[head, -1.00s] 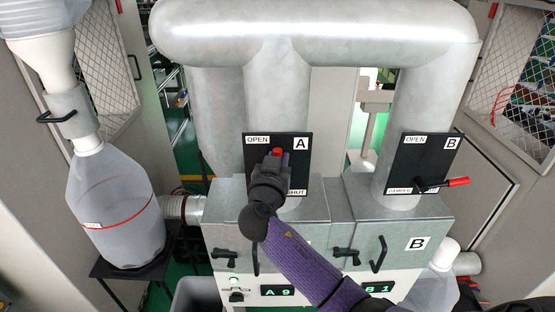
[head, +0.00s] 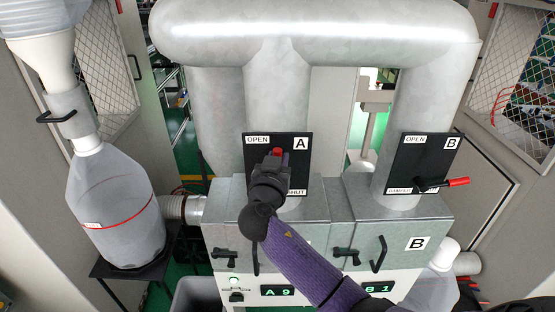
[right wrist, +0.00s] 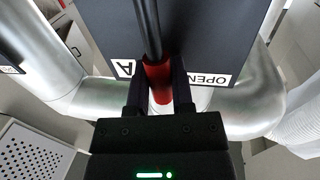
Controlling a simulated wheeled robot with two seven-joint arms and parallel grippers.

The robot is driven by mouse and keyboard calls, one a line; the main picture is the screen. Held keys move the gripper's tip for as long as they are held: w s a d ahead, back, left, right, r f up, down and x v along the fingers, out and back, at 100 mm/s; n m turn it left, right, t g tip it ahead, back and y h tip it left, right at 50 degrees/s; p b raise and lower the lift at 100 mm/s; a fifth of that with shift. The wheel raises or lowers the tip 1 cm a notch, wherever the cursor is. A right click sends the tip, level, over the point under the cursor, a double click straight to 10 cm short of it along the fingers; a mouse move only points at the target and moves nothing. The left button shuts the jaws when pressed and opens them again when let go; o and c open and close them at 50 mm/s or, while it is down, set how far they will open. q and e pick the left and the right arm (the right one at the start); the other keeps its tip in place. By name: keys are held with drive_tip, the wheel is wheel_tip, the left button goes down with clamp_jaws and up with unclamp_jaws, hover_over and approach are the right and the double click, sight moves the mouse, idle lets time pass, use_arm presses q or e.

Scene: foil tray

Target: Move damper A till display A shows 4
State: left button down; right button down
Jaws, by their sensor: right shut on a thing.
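Damper A's black plate (head: 299,170) is on the middle duct, with OPEN at its upper left and SHUT at its lower right. Its red-ended lever (head: 277,152) points up, toward the plate's top. My right gripper (head: 275,160) is at the lever, and in the right wrist view it (right wrist: 158,88) is shut on the red handle (right wrist: 157,80). The lever's black rod runs on past the fingers. Display A (head: 277,290) reads "A 9" in green. My left gripper is not in view.
Damper B (head: 423,165) stands to the right, its red-tipped lever (head: 456,182) pointing right. Display B (head: 378,287) reads 1, partly hidden by my right arm. Black latch handles (head: 347,256) stick out below the dampers. A clear jug (head: 118,205) stands at left.

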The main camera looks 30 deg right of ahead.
sight(294, 154)
drive_tip(key=m+b, duration=0.1)
drive_tip(key=s+d+m+b, duration=0.1)
drive_tip(key=b, duration=0.1)
drive_tip(key=d+m+b, duration=0.1)
drive_tip(key=shift+s+d+f+m+y+b, duration=0.2)
drive_tip(key=shift+s+f+m+y+b, duration=0.1)
drive_tip(key=shift+f+m+b, duration=0.1)
drive_tip(key=shift+r, duration=0.15)
drive_tip(key=c, duration=0.5)
unclamp_jaws()
